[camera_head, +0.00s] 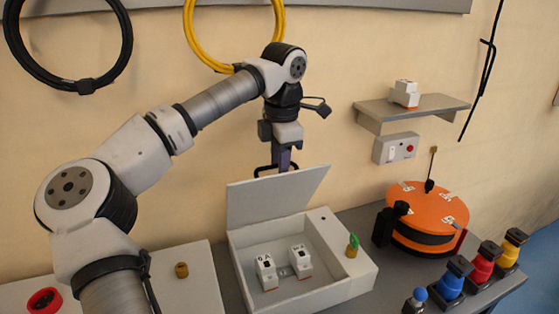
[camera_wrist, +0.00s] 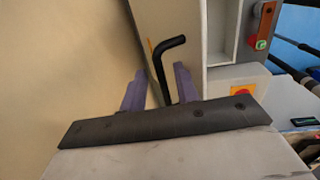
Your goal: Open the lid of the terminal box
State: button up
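The terminal box (camera_head: 340,288) is a white open-topped box on the grey bench in the head view. Its lid (camera_head: 272,200) stands raised, roughly upright, at the back of the box. Two white blocks with dark markings sit inside. My gripper (camera_head: 277,169) is behind the lid's top edge, its tips partly hidden. In the wrist view, my gripper's two purple fingers (camera_wrist: 158,92) are spread apart. A bent black bar (camera_wrist: 162,62), apparently the lid's handle, shows between them with gaps. I cannot tell whether it touches a finger.
An orange round device (camera_head: 428,215) stands right of the box, with blue, red and yellow knobs (camera_head: 482,268) in front. A shelf (camera_head: 410,112) and a small switch box (camera_head: 396,148) are on the wall behind. A yellow cable coil (camera_head: 190,35) hangs nearby.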

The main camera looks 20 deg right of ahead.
jog(key=shift+r, duration=0.6)
notch_tip(320, 180, up, 13)
jog(key=s, duration=0.1)
jog(key=shift+s+f, duration=0.15)
jog(key=shift+f, duration=0.05)
jog(key=shift+f, duration=0.1)
